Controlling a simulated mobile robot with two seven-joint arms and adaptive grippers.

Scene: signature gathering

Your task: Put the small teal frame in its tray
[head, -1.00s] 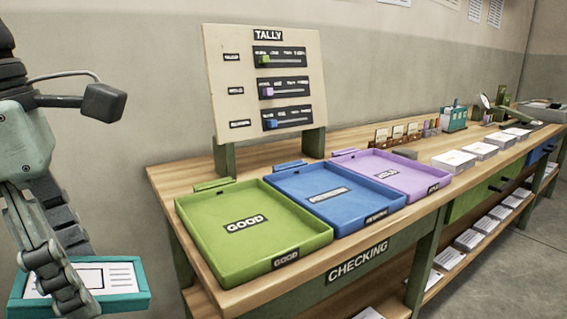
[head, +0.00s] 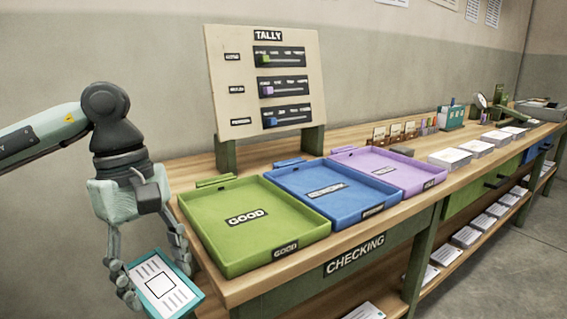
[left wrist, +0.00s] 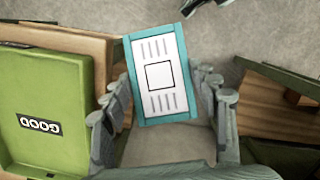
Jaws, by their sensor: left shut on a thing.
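The small teal frame (head: 163,286) holds a white card with a black square outline and short lines of print. My left gripper (head: 152,275) is shut on it, with fingers at its two sides. The frame is tilted, in front of the table's left end and left of the green GOOD tray (head: 292,213). In the left wrist view the frame (left wrist: 160,117) sits between the fingers, and the green tray (left wrist: 40,80) is at the left. The blue tray (head: 352,217) and purple tray (head: 408,183) stand beside the green one. All three look empty.
The trays stand on a wooden table (head: 238,290) marked CHECKING. A TALLY board (head: 262,100) with sliders stands behind them. Card stacks (head: 450,158) and small items line the table to the right. Floor is open below the frame in the wrist view.

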